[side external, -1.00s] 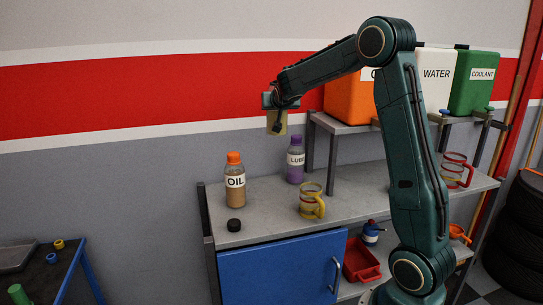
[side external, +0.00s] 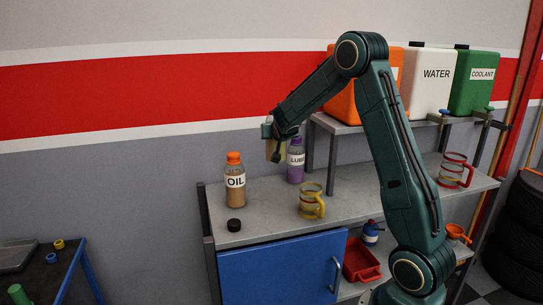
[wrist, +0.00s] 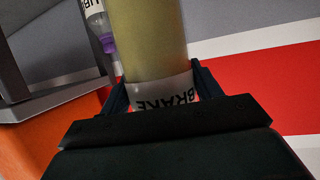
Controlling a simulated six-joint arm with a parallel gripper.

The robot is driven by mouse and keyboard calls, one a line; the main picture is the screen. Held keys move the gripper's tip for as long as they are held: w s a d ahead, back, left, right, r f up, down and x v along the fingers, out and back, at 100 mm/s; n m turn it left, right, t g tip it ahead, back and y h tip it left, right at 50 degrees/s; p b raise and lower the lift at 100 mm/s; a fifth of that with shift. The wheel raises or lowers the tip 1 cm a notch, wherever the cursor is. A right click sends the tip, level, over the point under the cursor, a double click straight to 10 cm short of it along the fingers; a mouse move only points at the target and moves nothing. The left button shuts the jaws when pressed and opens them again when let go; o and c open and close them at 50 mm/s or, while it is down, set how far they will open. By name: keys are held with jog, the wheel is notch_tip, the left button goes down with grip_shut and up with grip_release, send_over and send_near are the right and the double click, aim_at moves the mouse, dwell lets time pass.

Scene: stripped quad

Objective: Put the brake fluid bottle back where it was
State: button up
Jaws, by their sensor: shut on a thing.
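My gripper (side external: 272,137) is shut on the brake fluid bottle (side external: 276,152), a yellowish bottle held above the bench, between the oil and lube bottles in the side view. In the wrist view the bottle (wrist: 148,40) fills the upper middle, with its white BRAKE label (wrist: 165,95) between the fingers. The bottle's cap end is hidden. The oil bottle (side external: 235,185) with an orange cap stands on the bench (side external: 262,220). The purple lube bottle (side external: 295,170) stands behind, partly covered by the held bottle and my gripper.
A black cap (side external: 234,225) lies in front of the oil bottle. A yellow mug-like holder (side external: 311,203) stands to the right, and a red one (side external: 455,172) farther right. Orange, white and green canisters (side external: 433,80) stand on the raised shelf. Bare bench lies between oil bottle and yellow holder.

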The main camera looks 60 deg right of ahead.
notch_tip(320, 180, down, 12)
jog(key=shift+r, duration=0.15)
dwell(0.3)
jog(key=shift+f, duration=1.9)
jog(key=shift+f, duration=0.1)
jog(key=o, duration=1.4)
jog(key=shift+f, duration=0.15)
jog(key=shift+r, duration=0.2)
jog(key=v, duration=1.2)
jog(key=shift+r, duration=0.1)
